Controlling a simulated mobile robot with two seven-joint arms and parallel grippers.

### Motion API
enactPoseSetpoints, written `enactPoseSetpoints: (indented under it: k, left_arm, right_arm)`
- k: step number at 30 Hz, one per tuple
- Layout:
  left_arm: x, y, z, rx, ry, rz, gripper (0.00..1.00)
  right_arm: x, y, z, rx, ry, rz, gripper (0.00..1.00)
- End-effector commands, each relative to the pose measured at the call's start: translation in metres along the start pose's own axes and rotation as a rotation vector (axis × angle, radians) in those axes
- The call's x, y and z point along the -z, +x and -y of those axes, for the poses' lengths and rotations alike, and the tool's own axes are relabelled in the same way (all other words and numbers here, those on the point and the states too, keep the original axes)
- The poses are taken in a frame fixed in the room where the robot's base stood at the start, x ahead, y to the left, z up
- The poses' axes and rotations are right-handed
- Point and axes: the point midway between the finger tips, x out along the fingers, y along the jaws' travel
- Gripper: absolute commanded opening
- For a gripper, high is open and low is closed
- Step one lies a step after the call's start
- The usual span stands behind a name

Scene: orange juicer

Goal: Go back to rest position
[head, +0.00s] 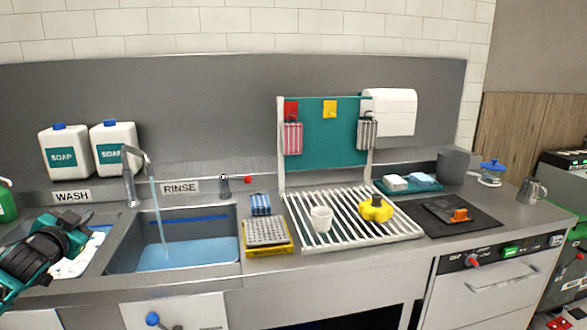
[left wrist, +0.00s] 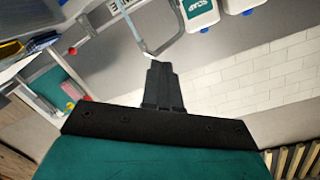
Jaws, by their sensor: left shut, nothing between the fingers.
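My left gripper (head: 68,232) is at the far left of the head view, over the wash basin and in front of the soap jugs. In the left wrist view its dark fingers (left wrist: 160,70) are together with nothing between them. The wrist view looks across the sink wall at a tilt, with the tap and soap jugs at its top. My right gripper is not in view. A yellow ribbed object (head: 376,208) and a white cup (head: 321,218) stand on the white slatted rack (head: 400,231).
Water runs from the tap (head: 131,175) into the rinse basin (head: 228,240). Soap jugs (head: 66,135) stand behind the sink. A yellow tray (head: 270,250) lies beside the rack. A black mat (head: 440,205) bears an orange piece (head: 460,215). A metal jug (head: 531,189) is at the right.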

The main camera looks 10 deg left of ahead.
Motion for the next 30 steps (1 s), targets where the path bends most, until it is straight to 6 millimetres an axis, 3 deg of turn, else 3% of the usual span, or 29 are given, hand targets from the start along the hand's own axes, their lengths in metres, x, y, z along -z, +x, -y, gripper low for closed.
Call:
enactPoseSetpoints:
  k: [2,8,11,15,21,25,27,30]
  left_arm:
    - [0.004,0.0,0.008,0.043,0.231,-0.016,0.0]
    - [-0.044,-0.034,-0.113,-0.14,0.159,0.026,0.0]
    - [-0.067,-0.063,-0.174,-0.235,0.1,0.055,0.0]
    - [-0.092,-0.123,-0.26,-0.368,-0.007,0.106,0.0]
    - [-0.108,-0.229,-0.361,-0.524,-0.202,0.203,0.0]
    - [-0.104,-0.287,-0.399,-0.581,-0.321,0.265,0.0]
    - [-0.101,-0.309,-0.411,-0.596,-0.369,0.291,0.0]
    - [-0.098,-0.326,-0.419,-0.607,-0.407,0.312,0.0]
  right_arm:
    - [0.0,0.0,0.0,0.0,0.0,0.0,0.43]
    - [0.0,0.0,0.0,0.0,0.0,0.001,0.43]
    - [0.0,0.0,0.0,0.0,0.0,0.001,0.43]
    - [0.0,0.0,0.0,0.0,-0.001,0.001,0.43]
    - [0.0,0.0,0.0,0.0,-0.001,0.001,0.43]
    - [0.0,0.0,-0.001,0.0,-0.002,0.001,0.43]
    - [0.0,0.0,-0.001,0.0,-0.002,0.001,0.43]
    - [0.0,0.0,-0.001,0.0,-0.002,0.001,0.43]
